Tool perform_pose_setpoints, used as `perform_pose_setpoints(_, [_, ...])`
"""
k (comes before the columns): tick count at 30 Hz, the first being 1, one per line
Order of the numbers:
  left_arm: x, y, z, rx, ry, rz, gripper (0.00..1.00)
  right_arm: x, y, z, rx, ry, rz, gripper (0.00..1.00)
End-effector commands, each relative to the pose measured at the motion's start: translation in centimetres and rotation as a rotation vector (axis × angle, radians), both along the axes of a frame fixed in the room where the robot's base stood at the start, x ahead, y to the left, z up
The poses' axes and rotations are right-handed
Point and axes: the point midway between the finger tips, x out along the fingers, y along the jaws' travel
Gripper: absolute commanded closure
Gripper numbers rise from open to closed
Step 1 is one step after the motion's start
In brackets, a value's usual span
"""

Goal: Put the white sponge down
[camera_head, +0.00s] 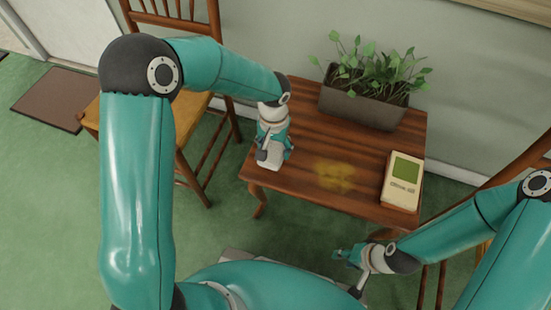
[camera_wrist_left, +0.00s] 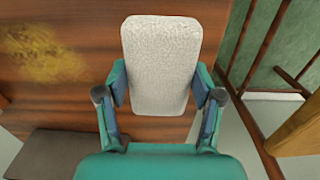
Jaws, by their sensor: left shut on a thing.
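The white sponge (camera_wrist_left: 160,65) is a pale, rough block with rounded corners. My left gripper (camera_wrist_left: 160,92) is shut on it, with a finger on each side. In the head view, my left gripper (camera_head: 272,142) is over the left end of the wooden table (camera_head: 300,118), and the sponge (camera_head: 268,159) shows beneath it, partly hidden. I cannot tell whether the sponge touches the tabletop. My right gripper (camera_head: 349,272) is in front of the table, below its front edge, with its fingers apart and nothing seen between them.
A yellowish stain (camera_head: 335,176) marks the middle of the tabletop. A planter (camera_head: 358,106) with green plants stands at the back. A cream device with a green screen (camera_head: 403,182) lies at the right end. Wooden chairs (camera_head: 196,104) stand at both sides.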

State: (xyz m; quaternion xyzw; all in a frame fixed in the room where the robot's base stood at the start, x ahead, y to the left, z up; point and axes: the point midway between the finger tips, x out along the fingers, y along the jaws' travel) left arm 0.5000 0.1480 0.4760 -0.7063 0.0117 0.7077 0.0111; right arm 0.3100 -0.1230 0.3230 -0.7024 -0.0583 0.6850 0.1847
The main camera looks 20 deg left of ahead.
Motion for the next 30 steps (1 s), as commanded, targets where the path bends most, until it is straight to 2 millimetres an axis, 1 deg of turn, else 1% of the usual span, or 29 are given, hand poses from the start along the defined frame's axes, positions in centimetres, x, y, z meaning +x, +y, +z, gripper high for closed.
perform_pose_setpoints(5, [0.0, 0.0, -1.3, 0.001, 0.002, 0.0, 0.61, 0.0, 0.0, -0.5, 0.0, 0.0, 0.0, 0.6])
perform_pose_setpoints(9, [0.0, 0.0, -3.4, 0.0, 0.002, 0.0, 0.61, 0.0, 0.0, -1.3, 0.0, 0.0, 0.0, 0.6])
perform_pose_setpoints(12, [0.0, 0.0, -4.5, 0.001, 0.002, 0.0, 0.61, 0.0, 0.0, -1.6, 0.0, 0.0, 0.0, 0.6])
perform_pose_setpoints(20, [0.0, 0.0, -4.5, 0.0, -0.001, 0.0, 0.61, 0.0, 0.0, -1.5, 0.0, 0.0, 0.0, 0.6])
perform_pose_setpoints(23, [0.0, 0.0, -4.8, 0.0, 0.0, -0.001, 0.61, 0.0, 0.0, -1.8, 0.0, 0.0, 0.0, 0.6])
perform_pose_setpoints(24, [0.0, 0.0, -4.8, 0.0, 0.0, -0.001, 0.3, 0.0, 0.0, -1.8, 0.0, 0.0, 0.0, 0.6])
perform_pose_setpoints(28, [0.0, 0.0, -4.7, 0.0, 0.0, -0.001, 0.08, 0.0, 0.0, -1.7, 0.0, 0.0, 0.0, 0.6])
perform_pose_setpoints(30, [0.0, 0.0, -4.7, 0.0, 0.0, -0.001, 0.08, 0.0, 0.0, -1.7, 0.0, 0.0, 0.0, 0.6])
